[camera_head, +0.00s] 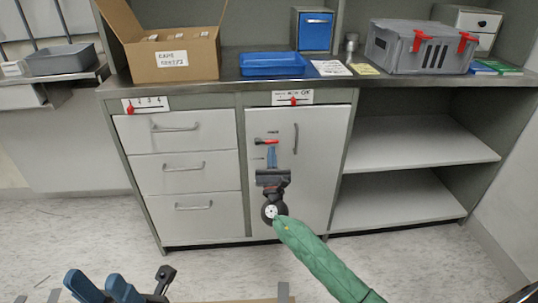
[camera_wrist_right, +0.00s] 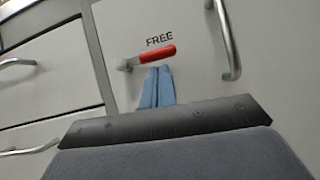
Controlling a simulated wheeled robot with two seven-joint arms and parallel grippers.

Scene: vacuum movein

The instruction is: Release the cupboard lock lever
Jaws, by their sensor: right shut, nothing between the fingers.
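The red lock lever (camera_head: 266,141) is on the grey cupboard door (camera_head: 315,190), left of the vertical handle (camera_head: 296,138). In the right wrist view the lever (camera_wrist_right: 152,55) lies nearly level, its free end slightly raised to the right, just under the word FREE. My right gripper (camera_head: 272,152) is shut and empty. Its blue fingertips (camera_wrist_right: 157,70) are just below the lever's right part; I cannot tell whether they touch it. The cupboard door looks closed. My left gripper (camera_head: 100,286) is low at the left, its blue fingers apart, away from the cupboard.
A three-drawer unit (camera_head: 190,178) adjoins on the left, and open shelves (camera_head: 415,145) on the right. The counter above holds a cardboard box (camera_head: 173,61), blue tray (camera_head: 270,64) and grey case (camera_head: 412,48). Small red sliders sit above the drawers and door. The floor in front is clear.

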